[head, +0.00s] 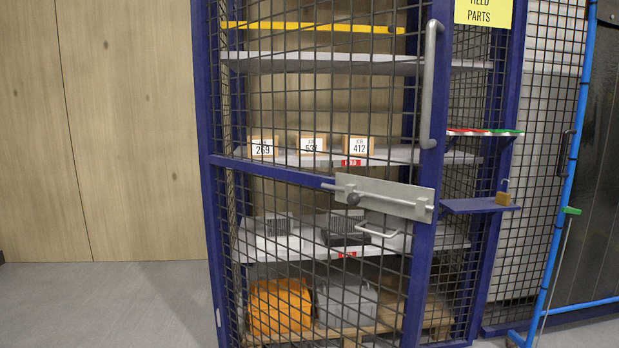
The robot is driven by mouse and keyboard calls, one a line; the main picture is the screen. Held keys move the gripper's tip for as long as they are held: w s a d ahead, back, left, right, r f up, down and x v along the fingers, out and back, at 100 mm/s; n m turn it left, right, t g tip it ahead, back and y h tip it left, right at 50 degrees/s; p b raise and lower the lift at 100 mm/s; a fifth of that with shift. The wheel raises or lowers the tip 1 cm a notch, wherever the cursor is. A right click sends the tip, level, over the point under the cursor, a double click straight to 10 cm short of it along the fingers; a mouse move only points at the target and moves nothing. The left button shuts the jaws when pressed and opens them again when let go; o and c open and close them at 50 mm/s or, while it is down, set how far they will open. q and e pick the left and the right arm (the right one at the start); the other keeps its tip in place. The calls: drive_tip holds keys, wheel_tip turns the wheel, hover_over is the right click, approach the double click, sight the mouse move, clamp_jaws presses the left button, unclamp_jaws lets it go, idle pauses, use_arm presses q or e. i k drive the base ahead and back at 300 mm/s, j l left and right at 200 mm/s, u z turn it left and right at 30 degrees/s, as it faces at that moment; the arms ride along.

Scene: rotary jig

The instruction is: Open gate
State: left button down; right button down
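A blue-framed mesh gate (307,175) stands upright in front of a cage with shelves. It looks shut, or nearly so. A long grey vertical pull handle (432,85) is on its right upright. A metal latch plate with a sliding bolt and round knob (384,196) sits at mid height on the right side. A brass padlock (503,197) rests on a small blue shelf (470,207) right of the gate, off the latch. Neither of my grippers is in view.
Shelves inside hold labelled boxes (358,149), dark grey parts (343,229), an orange bin (280,306) and a grey bin (346,303). A yellow sign (484,14) hangs top right. A blue pipe frame (560,190) stands at right. Floor at left (120,305) is clear.

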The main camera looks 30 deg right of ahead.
sight(440, 30)
drive_tip(key=l+u, duration=0.85)
drive_tip(key=l, duration=0.2)
drive_tip(key=k+l+u, duration=0.15)
drive_tip(key=l+u, duration=0.3)
